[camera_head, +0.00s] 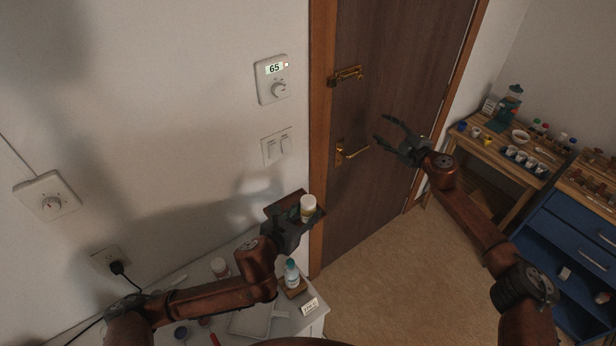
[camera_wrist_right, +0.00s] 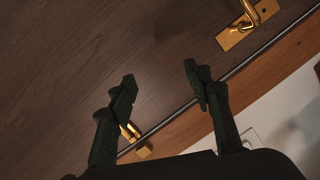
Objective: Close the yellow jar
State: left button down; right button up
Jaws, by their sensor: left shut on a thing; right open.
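A small jar (camera_head: 307,203), pale on top with a yellowish lower part, is held upright in my left gripper (camera_head: 305,213), above the right end of the white table. The gripper's dark fingers are shut around it and hide part of its side. I cannot tell whether the pale top is a lid or an opening. My right gripper (camera_head: 382,128) is open and empty in front of the brown door, away from the jar.
The white table (camera_head: 318,318) holds a clear bottle with a blue top (camera_head: 291,272), a small label card (camera_head: 310,306) and other small items. The door (camera_head: 380,80) has a brass handle (camera_head: 352,152). A wooden bench (camera_head: 505,160) with cups stands far right. The floor between is clear.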

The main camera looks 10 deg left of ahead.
jog(key=w+a+r+m+t+h, duration=0.2)
jog(key=w+r+m+h, duration=0.35)
jog(key=r, duration=0.45)
jog(key=n+g+h, duration=0.5)
jog(key=n+g, duration=0.7)
jog(key=g, duration=0.3)
send_over(308, 200)
notch_tip(308, 200, down, 7)
jog(key=shift+f, duration=0.1)
jog(key=shift+f, duration=4.05)
